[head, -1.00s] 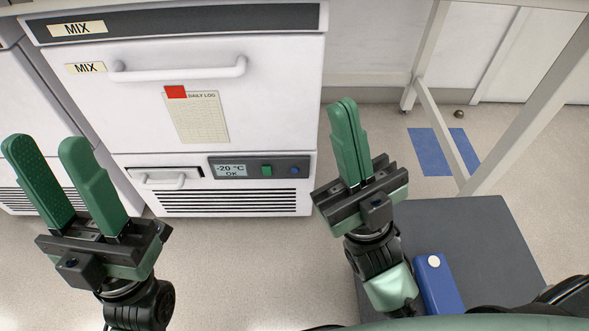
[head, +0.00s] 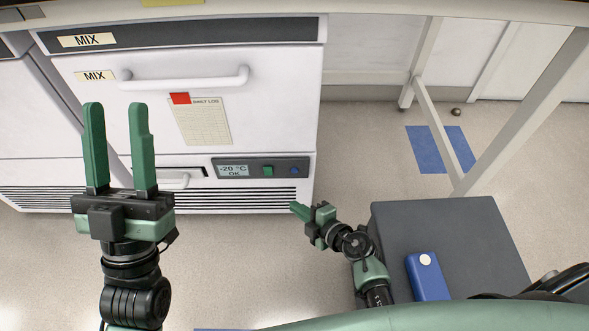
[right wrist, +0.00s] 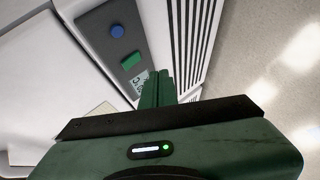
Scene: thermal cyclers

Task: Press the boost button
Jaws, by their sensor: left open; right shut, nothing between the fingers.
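The white freezer unit (head: 130,130) has a dark control panel low on its front with a display (head: 233,171) reading -20 °C OK. A green square button (head: 267,171) and a round blue button (head: 295,171) sit right of it. No boost label is readable. My right gripper (head: 296,208) is shut and empty, below the panel in the head view. In the right wrist view its fingertips (right wrist: 163,74) partly cover the display; the green button (right wrist: 131,60) and blue button (right wrist: 117,31) show clear of them. My left gripper (head: 115,105) is open and empty before the freezer's left part.
A drawer handle (head: 185,80) and a daily log sheet (head: 205,122) with a red tag are above the panel. Vent slots (head: 240,197) run below it. A table leg (head: 520,110) stands at right.

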